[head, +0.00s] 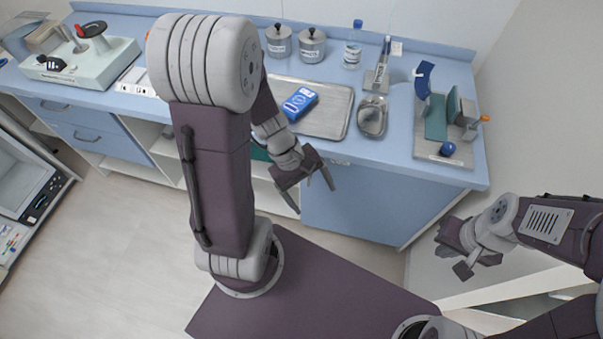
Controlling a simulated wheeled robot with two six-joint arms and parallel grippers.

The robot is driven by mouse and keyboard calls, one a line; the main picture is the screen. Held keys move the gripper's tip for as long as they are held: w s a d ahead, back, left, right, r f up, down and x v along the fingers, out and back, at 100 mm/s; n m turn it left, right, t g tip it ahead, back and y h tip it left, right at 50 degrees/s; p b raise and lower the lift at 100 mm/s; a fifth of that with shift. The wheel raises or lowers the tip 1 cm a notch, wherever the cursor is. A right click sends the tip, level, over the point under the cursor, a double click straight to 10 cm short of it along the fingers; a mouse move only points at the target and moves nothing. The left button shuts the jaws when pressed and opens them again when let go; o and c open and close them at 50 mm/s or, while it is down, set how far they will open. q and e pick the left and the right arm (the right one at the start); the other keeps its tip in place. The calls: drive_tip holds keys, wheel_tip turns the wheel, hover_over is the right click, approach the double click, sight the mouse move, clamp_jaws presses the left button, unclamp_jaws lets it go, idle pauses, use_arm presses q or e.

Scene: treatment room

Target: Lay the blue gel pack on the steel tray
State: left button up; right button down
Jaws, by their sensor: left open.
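The blue gel pack (298,104), with a white patch and markings, lies on the left part of the steel tray (333,117) on the blue counter. The tray is shallow, and my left arm hides part of its left side. My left gripper (309,192) is open and empty, in front of the counter edge, nearer to me than the tray and apart from the pack. My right gripper (452,256) is at the right, off the counter and far from the pack; its jaw opening is unclear from this angle.
Two steel canisters (311,46) and a bottle (353,46) stand behind the tray. A steel kidney dish (372,116) is close on its right. Farther right is a board with blue and green parts (436,118). Free floor lies at the left.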

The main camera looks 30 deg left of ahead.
use_arm(q)
drive_tip(key=a+m+y, duration=0.1)
drive_tip(key=m, duration=0.2)
drive_tip(key=r+m+y, duration=0.1)
drive_tip(key=m+y, duration=0.1)
drive_tip(key=m, duration=0.2)
drive_tip(key=a+m+t+y, duration=0.1)
drive_tip(key=m, duration=0.3)
drive_tip(key=shift+w+a+r+y, duration=0.2)
drive_tip(key=shift+w+a+y, duration=0.15)
drive_tip(key=shift+y, duration=0.05)
